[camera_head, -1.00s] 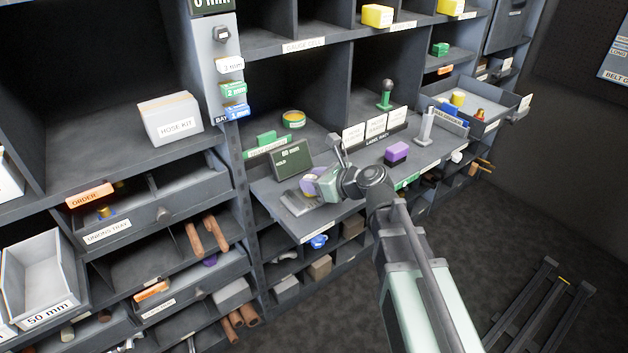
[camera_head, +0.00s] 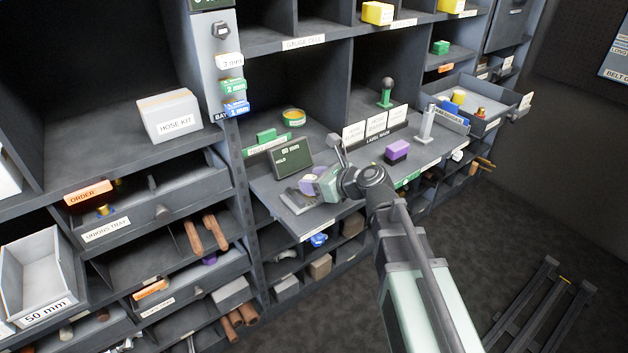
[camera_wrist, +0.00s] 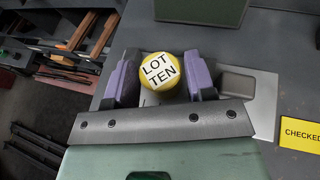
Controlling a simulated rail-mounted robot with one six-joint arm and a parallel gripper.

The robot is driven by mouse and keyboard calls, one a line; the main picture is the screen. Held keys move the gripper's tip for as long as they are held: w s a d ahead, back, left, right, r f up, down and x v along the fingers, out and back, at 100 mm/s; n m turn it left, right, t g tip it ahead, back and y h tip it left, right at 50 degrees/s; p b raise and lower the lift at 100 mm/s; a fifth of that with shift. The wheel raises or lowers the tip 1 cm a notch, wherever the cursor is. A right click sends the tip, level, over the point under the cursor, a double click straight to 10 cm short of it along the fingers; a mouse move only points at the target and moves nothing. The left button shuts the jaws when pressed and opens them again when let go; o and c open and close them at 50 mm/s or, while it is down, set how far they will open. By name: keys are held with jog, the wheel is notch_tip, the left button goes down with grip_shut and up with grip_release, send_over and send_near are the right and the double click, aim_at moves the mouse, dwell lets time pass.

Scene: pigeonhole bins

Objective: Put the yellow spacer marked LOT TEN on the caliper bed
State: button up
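The yellow spacer (camera_wrist: 160,71) marked LOT TEN shows in the wrist view, its round labelled top facing the camera. It stands over the grey caliper bed (camera_wrist: 262,98), between the two purple fingers of my gripper (camera_wrist: 161,82). Narrow gaps seem to show between the spacer and the fingers, so the gripper looks slightly open around it. Its base is hidden, so contact with the bed is hard to see. In the head view my gripper (camera_head: 313,182) is low over the caliper bed (camera_head: 297,203), in front of the dark display (camera_head: 291,159), which reads HOLD.
A yellow CHECKED label (camera_wrist: 301,133) lies right of the bed. On the same shelf are a purple block (camera_head: 397,151), a label rack (camera_head: 376,132), a green-based stamp (camera_head: 387,95) and a round tin (camera_head: 293,117). An open drawer (camera_head: 495,120) juts out at right.

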dwell(0.3)
jog(key=o, duration=0.5)
jog(key=shift+o, duration=0.2)
jog(key=s+d+r+p, duration=0.1)
jog(key=s+r+p, duration=0.4)
jog(key=shift+s+d+r+p, duration=0.2)
jog(key=shift+d+r+p, duration=0.1)
jog(key=shift+r, duration=0.05)
